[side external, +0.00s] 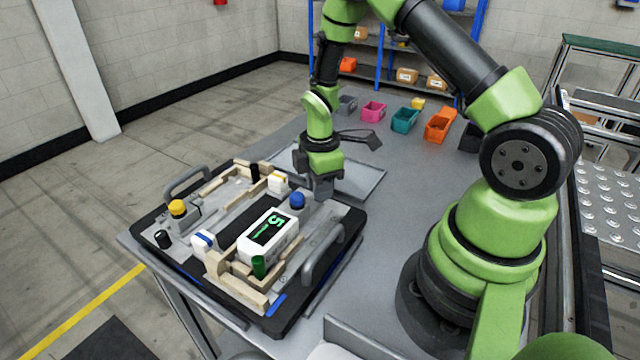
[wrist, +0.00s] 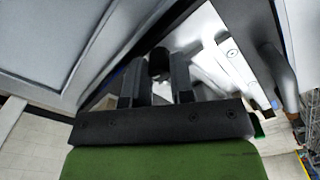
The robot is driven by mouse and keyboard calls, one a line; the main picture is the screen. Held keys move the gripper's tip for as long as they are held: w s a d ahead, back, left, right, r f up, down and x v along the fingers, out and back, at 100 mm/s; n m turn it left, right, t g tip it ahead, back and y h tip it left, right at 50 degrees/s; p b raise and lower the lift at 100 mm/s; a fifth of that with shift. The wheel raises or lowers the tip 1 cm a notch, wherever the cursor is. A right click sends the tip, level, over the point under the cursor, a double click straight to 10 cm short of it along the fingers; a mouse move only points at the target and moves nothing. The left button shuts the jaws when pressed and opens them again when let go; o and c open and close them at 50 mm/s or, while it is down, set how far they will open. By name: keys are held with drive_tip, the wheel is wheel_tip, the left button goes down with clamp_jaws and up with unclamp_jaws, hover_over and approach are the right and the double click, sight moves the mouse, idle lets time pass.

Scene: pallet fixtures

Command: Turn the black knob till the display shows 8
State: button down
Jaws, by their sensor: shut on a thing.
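The display (side external: 268,230) on the white box on the pallet shows a green digit that reads as 5, beside a green bar. My gripper (side external: 319,194) is low over the pallet's back right edge, just right of a blue round button (side external: 297,200). In the wrist view, my gripper (wrist: 157,80) has its two fingers on either side of the black knob (wrist: 159,62), shut on it. The fingers hide much of the knob there. I cannot make out the knob in the side view.
The black pallet (side external: 170,262) carries wooden blocks, a yellow button (side external: 178,207), a green cylinder (side external: 259,266) and other black cylinders (side external: 163,239). A raised handle (side external: 322,255) stands at its right side. A grey tray (side external: 355,180) lies behind; coloured bins (side external: 404,119) stand further back.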

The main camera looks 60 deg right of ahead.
drive_tip(key=m, duration=0.6)
drive_tip(key=shift+m, duration=0.3)
drive_tip(key=m, duration=0.6)
drive_tip(key=shift+m, duration=0.3)
drive_tip(key=c, duration=1)
unclamp_jaws()
drive_tip(key=shift+r, duration=0.15)
wheel_tip(320, 180, up, 10)
drive_tip(key=shift+f, duration=0.1)
